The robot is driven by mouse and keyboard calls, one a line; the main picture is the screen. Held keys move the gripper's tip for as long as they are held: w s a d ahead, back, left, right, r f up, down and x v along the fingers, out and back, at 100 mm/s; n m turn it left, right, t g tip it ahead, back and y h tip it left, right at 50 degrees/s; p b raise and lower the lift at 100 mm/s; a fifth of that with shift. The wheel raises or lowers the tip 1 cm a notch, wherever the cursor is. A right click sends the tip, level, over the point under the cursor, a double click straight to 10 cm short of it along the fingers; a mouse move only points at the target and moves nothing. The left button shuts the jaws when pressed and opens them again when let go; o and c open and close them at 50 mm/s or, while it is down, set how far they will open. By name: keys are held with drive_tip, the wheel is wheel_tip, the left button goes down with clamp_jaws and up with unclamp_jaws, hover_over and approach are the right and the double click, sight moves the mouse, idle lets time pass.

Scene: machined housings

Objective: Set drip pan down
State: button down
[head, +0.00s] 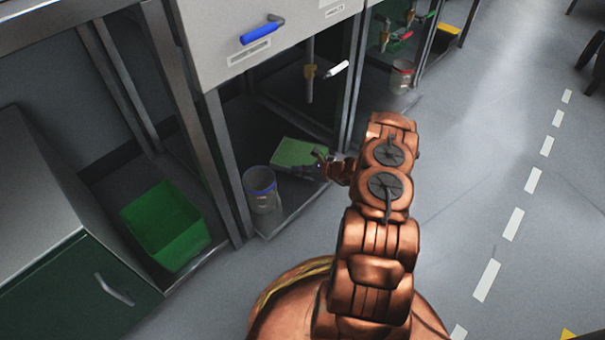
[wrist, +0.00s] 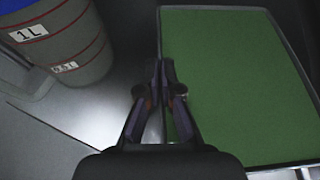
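The drip pan is a shallow green rectangle (head: 297,153) with a thin pale rim. In the head view it is low inside the open bay under the grey housing, at the tip of my arm. In the wrist view the pan (wrist: 235,85) fills the right half. My gripper (wrist: 163,68) is at its left rim, with the fingertips close together and the rim between them. In the head view my gripper (head: 322,160) is small and dark beside the pan's right end. I cannot tell whether the pan's underside touches the bay floor.
A grey measuring bucket (head: 262,190) with a blue rim stands close by; its red lines and labels show in the wrist view (wrist: 65,40). Metal posts (head: 228,170) frame the bay. A green crate (head: 166,228) sits left. Blue (head: 261,32) and white (head: 337,69) valve handles are above.

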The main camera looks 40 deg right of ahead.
drive_tip(key=shift+w+a, duration=0.15)
drive_tip(key=shift+w, duration=0.2)
drive_tip(key=shift+f+b, duration=1.1)
drive_tip(key=shift+f, duration=0.55)
drive_tip(key=shift+f, duration=0.15)
drive_tip(key=c, duration=1.3)
unclamp_jaws()
